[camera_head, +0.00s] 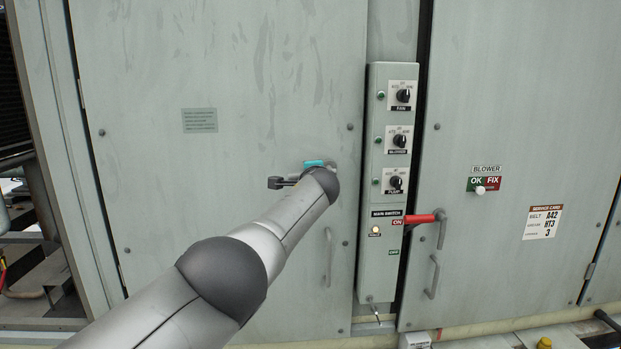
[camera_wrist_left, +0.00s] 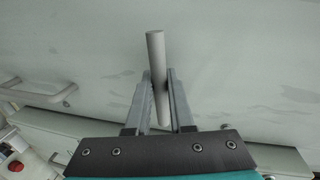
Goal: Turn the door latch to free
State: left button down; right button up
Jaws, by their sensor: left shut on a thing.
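The door latch shows in the left wrist view as a round grey bar (camera_wrist_left: 156,52) standing between the two fingers. My left gripper (camera_wrist_left: 160,78) is shut on this bar, with a finger on each side of it. In the head view my left arm reaches in from the bottom left to the left grey door (camera_head: 230,60). My right gripper is in neither view.
Right of my wrist stands a narrow switch box (camera_head: 378,270) with several knobs and a red main switch handle (camera_head: 419,219). The right door (camera_head: 520,80) has a grey bent lever (camera_head: 442,230) close to that red handle. A pull handle (camera_head: 328,258) is below my wrist.

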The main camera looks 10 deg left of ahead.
pick_arm(q)
jog(key=shift+r, duration=0.2)
dwell(0.4)
jog(key=c, duration=0.8)
grip_release()
jog(key=shift+f, duration=0.1)
